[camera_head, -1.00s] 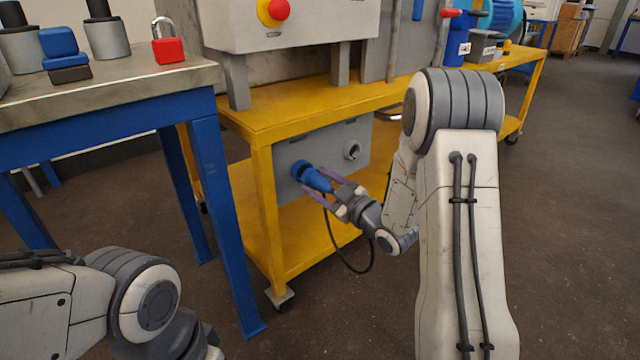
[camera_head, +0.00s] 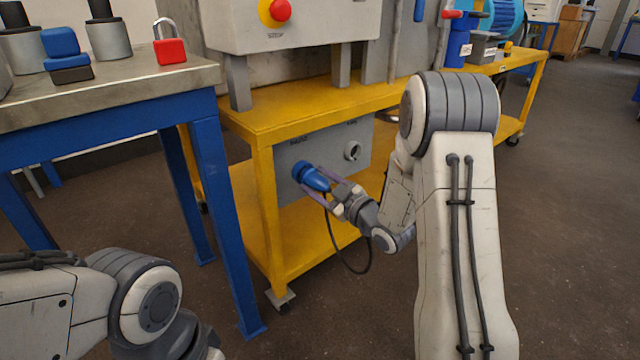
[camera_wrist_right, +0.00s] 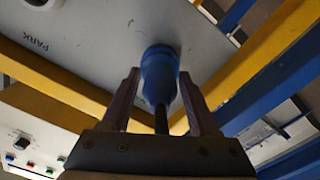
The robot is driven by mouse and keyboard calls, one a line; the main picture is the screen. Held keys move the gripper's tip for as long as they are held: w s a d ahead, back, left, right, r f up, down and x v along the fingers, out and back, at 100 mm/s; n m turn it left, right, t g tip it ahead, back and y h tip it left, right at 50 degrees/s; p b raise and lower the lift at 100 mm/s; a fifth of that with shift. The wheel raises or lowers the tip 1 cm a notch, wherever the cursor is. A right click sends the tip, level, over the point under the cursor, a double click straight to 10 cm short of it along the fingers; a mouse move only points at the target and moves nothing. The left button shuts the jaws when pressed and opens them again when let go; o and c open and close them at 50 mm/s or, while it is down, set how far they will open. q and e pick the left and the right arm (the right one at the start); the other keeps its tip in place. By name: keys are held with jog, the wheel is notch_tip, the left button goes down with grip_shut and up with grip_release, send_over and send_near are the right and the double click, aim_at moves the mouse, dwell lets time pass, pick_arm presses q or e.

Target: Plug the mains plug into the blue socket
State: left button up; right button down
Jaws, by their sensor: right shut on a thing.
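The blue mains plug (camera_head: 317,181) is between the fingers of my right gripper (camera_head: 309,179), which is shut on it. The blue socket (camera_head: 299,170) is on the grey panel, and the plug's front end meets it with no clear gap in the head view. In the right wrist view the plug (camera_wrist_right: 160,80) points at the panel between both fingers (camera_wrist_right: 158,74). The plug hides the socket's face there, so I cannot tell how deep it sits. A black cable (camera_head: 343,262) hangs in a loop from the plug. My left gripper is out of view.
The grey panel (camera_head: 330,145) carries a second round outlet (camera_head: 352,151), marked PARK in the wrist view. The yellow cart's post (camera_head: 266,215) and a blue table leg (camera_head: 226,220) stand left of it. The yellow lower shelf (camera_head: 310,245) lies beneath.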

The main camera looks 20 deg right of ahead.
jog(key=shift+w+a, duration=0.25)
jog(key=shift+w, duration=0.35)
jog(key=shift+c, duration=0.3)
grip_release()
